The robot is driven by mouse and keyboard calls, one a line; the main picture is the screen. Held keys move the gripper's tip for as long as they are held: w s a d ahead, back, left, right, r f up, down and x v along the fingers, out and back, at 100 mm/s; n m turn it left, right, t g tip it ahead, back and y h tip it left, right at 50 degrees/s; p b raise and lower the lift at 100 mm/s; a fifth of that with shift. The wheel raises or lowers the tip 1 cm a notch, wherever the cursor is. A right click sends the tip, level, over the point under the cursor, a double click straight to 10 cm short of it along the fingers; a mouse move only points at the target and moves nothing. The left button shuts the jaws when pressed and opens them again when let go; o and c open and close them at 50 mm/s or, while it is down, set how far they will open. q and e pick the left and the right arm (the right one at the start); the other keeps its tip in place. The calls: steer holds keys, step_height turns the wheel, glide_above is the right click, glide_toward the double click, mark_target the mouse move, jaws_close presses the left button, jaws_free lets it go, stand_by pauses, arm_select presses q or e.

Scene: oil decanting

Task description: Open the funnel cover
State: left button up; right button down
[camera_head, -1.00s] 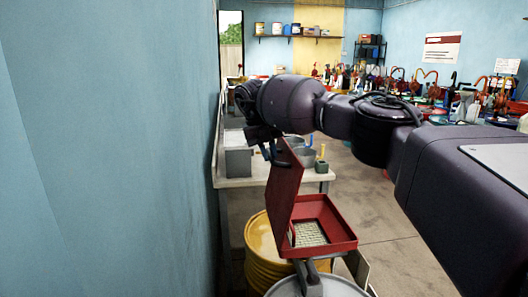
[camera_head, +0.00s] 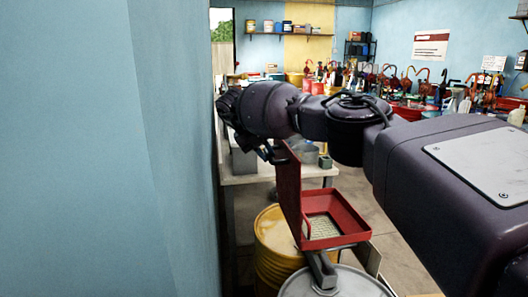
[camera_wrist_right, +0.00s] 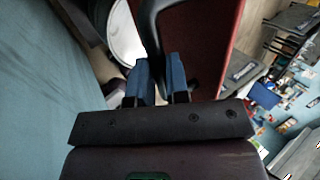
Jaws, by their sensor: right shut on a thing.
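The red funnel has a square open tray (camera_head: 345,238) with a pale mesh floor. Its red cover (camera_head: 289,198) stands about upright at the tray's left side, swung clear of the opening. The cover also fills the upper right of the right wrist view (camera_wrist_right: 212,35). My right gripper (camera_head: 267,154) is at the cover's top edge; in the right wrist view its blue fingers (camera_wrist_right: 160,78) are shut on the cover's dark handle (camera_wrist_right: 150,28). The exact contact is partly hidden. My left gripper is not in view.
A blue wall (camera_head: 170,120) stands close on the left. The funnel sits above a pale drum (camera_head: 350,285), with a yellow drum (camera_head: 272,262) behind it. A workbench (camera_head: 322,171) with containers is beyond. Clear floor (camera_head: 375,207) shows to the right.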

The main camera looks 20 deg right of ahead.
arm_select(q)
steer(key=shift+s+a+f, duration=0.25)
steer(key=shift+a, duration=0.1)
arm_select(e)
steer(key=shift+a+f, duration=0.15)
steer(key=shift+f, duration=0.45)
steer(key=c, duration=1.4)
jaws_free()
steer(key=shift+c, duration=0.2)
steer(key=o, duration=0.3)
steer(key=shift+w, duration=0.1)
arm_select(q)
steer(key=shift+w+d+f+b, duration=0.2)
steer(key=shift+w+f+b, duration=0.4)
steer(key=shift+b, duration=0.6)
arm_select(e)
steer(key=shift+o, duration=0.2)
step_height(320, 180, up, 20)
steer(key=shift+r, duration=0.15)
